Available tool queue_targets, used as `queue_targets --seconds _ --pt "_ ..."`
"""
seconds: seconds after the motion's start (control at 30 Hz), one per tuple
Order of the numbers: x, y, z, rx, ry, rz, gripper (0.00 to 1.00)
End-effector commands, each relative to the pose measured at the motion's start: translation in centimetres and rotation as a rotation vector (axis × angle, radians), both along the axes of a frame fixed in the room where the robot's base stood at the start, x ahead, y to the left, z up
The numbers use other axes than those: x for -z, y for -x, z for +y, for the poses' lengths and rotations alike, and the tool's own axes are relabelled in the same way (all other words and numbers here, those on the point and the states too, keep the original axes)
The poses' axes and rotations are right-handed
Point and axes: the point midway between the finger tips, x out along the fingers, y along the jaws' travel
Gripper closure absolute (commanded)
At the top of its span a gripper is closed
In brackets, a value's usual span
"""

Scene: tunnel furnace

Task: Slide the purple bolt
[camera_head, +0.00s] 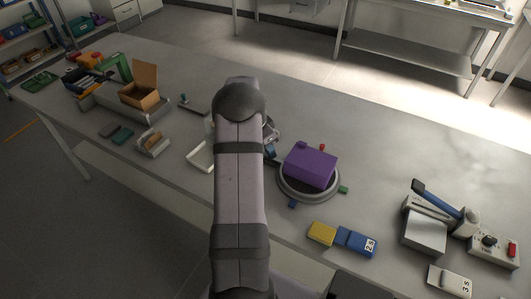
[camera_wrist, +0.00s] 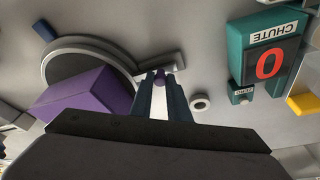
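In the head view my arm hides the bolt and most of the gripper.
A purple block (camera_head: 310,166) sits on a round turntable (camera_head: 283,190) right of my arm; the block is close left of the fingers in the wrist view (camera_wrist: 85,105). A teal chute box (camera_wrist: 238,50) reading 0 stands to their right. A white tray (camera_head: 199,158) is left of my arm.

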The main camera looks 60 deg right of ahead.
Motion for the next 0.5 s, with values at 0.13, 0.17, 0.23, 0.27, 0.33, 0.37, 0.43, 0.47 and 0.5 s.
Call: queue_targets --seconds 0.13,0.17,0.23,0.27,0.33,0.37,0.43,0.47,0.5 --pt "0.01 0.01 0.00 0.000 0.000 0.001 0.49" --pt "0.01 0.01 0.00 0.000 0.000 0.001 0.42" --pt "0.01 0.00 0.01 0.000 0.000 0.000 0.30" --pt "0.01 0.00 0.01 0.000 0.000 0.000 0.30" --pt "0.01 0.00 0.01 0.000 0.000 0.000 0.30" --pt "0.01 0.00 0.01 0.000 0.000 0.000 0.30" --pt "0.01 -0.01 0.00 0.000 0.000 0.000 0.30" --pt "0.00 -0.01 0.00 0.000 0.000 0.000 0.30" --pt "-0.02 -0.01 0.00 0.000 0.000 0.000 0.30"
